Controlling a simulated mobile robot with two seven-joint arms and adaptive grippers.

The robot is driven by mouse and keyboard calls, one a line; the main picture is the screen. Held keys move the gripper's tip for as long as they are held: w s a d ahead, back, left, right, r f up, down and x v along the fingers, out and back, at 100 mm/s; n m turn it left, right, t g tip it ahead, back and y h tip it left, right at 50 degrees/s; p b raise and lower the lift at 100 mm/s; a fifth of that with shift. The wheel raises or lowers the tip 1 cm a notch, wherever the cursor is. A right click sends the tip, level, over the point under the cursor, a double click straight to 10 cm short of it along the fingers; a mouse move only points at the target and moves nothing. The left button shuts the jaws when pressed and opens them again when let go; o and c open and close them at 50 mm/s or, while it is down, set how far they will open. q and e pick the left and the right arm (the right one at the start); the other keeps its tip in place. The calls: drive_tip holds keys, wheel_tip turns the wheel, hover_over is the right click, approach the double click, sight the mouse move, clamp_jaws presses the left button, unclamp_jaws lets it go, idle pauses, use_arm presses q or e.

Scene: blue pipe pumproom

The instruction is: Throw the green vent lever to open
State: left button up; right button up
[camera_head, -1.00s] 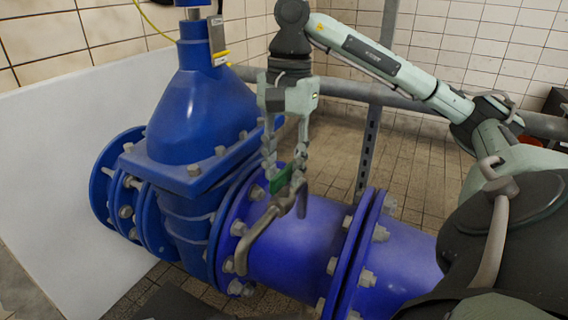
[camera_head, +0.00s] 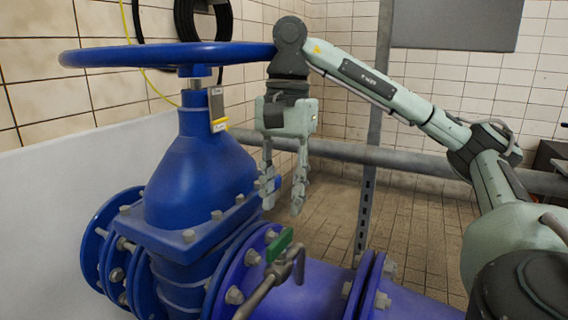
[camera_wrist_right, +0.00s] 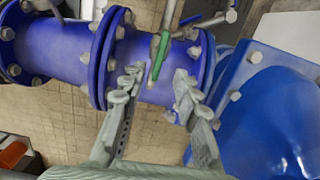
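The green vent lever (camera_head: 279,245) sits on a small grey metal valve and bent tube (camera_head: 262,294), by the flange of the blue pipe. It points up and left from the valve in the head view. It also shows in the right wrist view (camera_wrist_right: 161,52), just beyond the fingertips. My right gripper (camera_head: 283,207) points down above the lever, with its fingers apart and nothing held between them. In the right wrist view my right gripper (camera_wrist_right: 156,82) has one finger to each side of the lever's line, apart from it. My left gripper is not in view.
A big blue gate valve (camera_head: 192,180) with a wide blue handwheel (camera_head: 165,54) stands left of the gripper. A grey horizontal rail (camera_head: 400,160) and an upright slotted post (camera_head: 367,205) are behind. A white panel (camera_head: 60,215) is at the left. Tiled floor lies beyond.

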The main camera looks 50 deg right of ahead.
sight(284, 233)
drive_tip(key=shift+d+r, duration=0.15)
drive_tip(key=shift+r, duration=1.1)
drive_tip(key=shift+d+r, duration=0.1)
drive_tip(key=shift+r, duration=1.15)
